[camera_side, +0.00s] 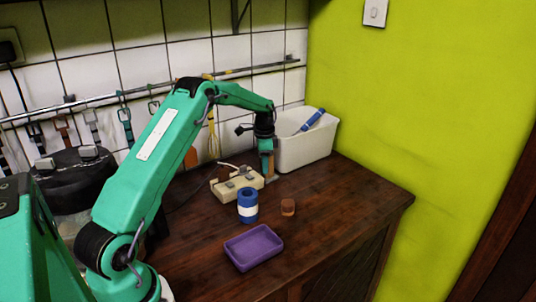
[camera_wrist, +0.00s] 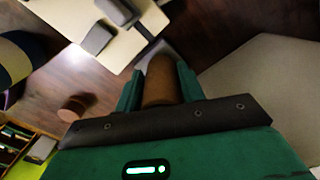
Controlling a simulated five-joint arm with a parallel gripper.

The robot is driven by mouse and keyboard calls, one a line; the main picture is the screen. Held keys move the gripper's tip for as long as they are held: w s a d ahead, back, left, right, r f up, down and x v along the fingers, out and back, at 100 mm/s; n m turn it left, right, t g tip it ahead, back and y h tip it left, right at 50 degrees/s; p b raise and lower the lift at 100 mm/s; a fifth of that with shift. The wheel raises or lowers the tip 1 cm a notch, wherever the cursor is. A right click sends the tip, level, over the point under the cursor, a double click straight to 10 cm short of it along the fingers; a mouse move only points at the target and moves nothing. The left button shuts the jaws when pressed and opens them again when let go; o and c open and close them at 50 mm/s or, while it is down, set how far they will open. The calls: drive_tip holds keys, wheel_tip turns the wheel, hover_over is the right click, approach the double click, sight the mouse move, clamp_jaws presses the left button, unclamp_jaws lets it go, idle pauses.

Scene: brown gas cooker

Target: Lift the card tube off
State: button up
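The brown card tube (camera_side: 271,165) stands upright at the back of the wooden counter, on a small grey base (camera_side: 272,179). My gripper (camera_side: 266,152) is at the tube from above. In the wrist view the tube (camera_wrist: 160,82) lies between my two green fingers (camera_wrist: 160,88), one close along each side. Little or no gap shows, but I cannot tell whether the fingers press on it. The grey base also shows beyond the tube in the wrist view (camera_wrist: 155,49). The tube's upper part is partly hidden by my gripper in the side view.
A white bin (camera_side: 305,153) with a blue item stands close behind and right of the tube. A cream block with grey parts (camera_side: 226,189) is just left. A blue-and-white roll (camera_side: 247,211), a small brown cylinder (camera_side: 288,207) and a purple tray (camera_side: 254,248) stand nearer. The counter's right side is clear.

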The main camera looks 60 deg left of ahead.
drive_tip(key=c, duration=0.3)
drive_tip(key=shift+c, duration=0.2)
wheel_tip(320, 180, up, 18)
idle(0.6)
idle(0.4)
drive_tip(key=shift+o, duration=1.1)
drive_tip(key=shift+c, duration=1.1)
